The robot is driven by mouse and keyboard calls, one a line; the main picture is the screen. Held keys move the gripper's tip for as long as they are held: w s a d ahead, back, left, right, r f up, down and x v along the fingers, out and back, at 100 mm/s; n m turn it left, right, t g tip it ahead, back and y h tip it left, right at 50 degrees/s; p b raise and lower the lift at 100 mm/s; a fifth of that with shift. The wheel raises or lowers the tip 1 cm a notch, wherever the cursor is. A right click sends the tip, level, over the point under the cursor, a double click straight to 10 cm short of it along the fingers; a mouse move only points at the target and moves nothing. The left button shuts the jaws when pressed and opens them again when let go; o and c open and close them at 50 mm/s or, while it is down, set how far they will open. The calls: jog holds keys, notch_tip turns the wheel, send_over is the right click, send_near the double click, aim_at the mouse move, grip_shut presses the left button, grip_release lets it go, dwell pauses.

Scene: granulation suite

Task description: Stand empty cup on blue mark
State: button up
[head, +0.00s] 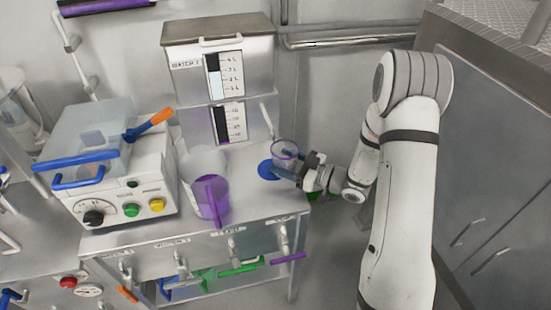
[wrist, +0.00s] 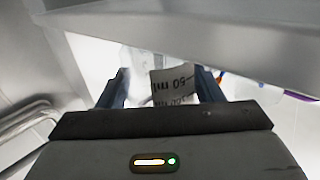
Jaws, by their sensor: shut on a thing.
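The clear cup (head: 284,152) is upright at the right end of the steel bench, above or on the blue mark (head: 268,169); I cannot tell whether its base touches. The round blue mark shows to the left of and below the cup. My gripper (head: 294,174) reaches in from the right and is shut on the cup. In the wrist view the cup's label with "50 ml" (wrist: 173,86) shows between the two fingers of my gripper (wrist: 161,90). The cup looks empty, though its lower part is partly hidden by my gripper.
A jug with purple contents (head: 209,198) stands left of the mark. A steel hopper (head: 228,90) with level gauges rises behind. Valves (head: 232,245) line the bench's front. Bare bench lies between jug and mark.

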aim_at(273, 159)
jog(key=x, duration=0.3)
jog(key=shift+a, duration=0.3)
jog(key=shift+w+a+f, duration=0.2)
jog(key=shift+d+f, duration=0.1)
jog(key=shift+f, duration=0.1)
jog(key=o, duration=1.7)
